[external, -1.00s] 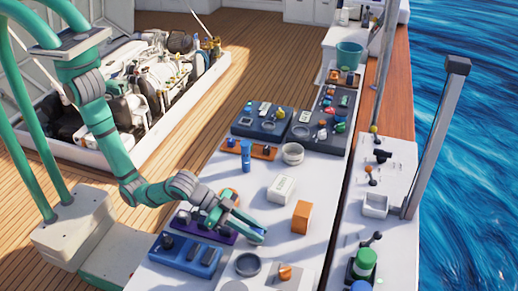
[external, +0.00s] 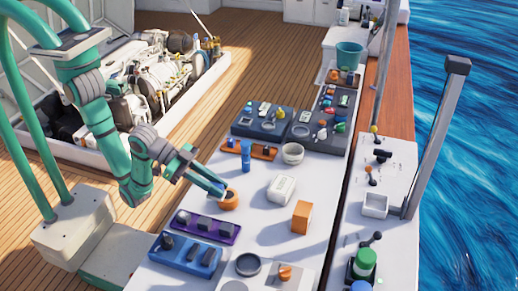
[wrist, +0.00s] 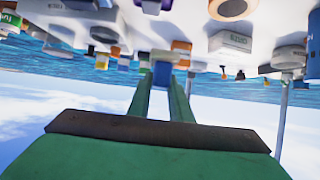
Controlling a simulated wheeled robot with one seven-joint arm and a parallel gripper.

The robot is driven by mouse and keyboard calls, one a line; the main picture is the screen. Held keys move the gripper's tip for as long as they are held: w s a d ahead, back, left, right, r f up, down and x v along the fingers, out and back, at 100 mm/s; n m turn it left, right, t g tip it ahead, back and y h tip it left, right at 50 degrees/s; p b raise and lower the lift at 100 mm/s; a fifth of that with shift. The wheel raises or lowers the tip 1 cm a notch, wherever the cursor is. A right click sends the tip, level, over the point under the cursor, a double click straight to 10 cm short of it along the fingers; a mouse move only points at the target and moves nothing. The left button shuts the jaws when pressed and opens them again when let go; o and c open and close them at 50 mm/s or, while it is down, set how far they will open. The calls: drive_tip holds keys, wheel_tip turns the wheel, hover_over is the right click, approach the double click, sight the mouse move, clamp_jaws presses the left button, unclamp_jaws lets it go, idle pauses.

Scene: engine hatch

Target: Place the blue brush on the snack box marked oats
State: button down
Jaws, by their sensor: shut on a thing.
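My gripper (external: 220,187) is shut on the blue brush (wrist: 162,74). In the external view only a small blue bit of the brush shows at the fingertips, which appear above or beside an orange round dish. The wrist view is upside down and shows the brush between the two green fingers. A white box with lettering (external: 281,189) stands on the white table, right of my gripper and apart from it. It seems to be the oats snack box, also in the wrist view (wrist: 231,42), but its lettering is too small to read surely.
The orange round dish (external: 229,203) is close to my gripper. An orange box (external: 301,217) stands right of centre. A blue upright item (external: 246,156) and a pale bowl (external: 292,153) stand farther back. Purple (external: 211,229) and blue (external: 180,259) trays lie at the front left.

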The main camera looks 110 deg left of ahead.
drive_tip(key=w+a+r+n+y, duration=0.1)
drive_tip(key=a+r+n+y, duration=0.15)
drive_tip(key=a, duration=0.65)
drive_tip(key=a+r+n+y, duration=0.2)
drive_tip(key=a+r, duration=0.1)
drive_tip(key=a, duration=0.6)
drive_tip(key=g, duration=0.1)
hover_over(282, 184)
drive_tip(key=s, duration=0.1)
wheel_tip(282, 184, down, 9)
drive_tip(key=shift+d+r, duration=0.1)
drive_tip(key=shift+w+f, duration=0.2)
drive_tip(key=shift+f, duration=0.1)
drive_tip(key=shift+w+f, duration=0.15)
drive_tip(key=shift+f, duration=0.8)
drive_tip(key=shift+w+f, duration=0.15)
drive_tip(key=shift+f, duration=0.8)
drive_tip(key=shift+f, duration=0.1)
drive_tip(key=c, duration=1.6)
unclamp_jaws()
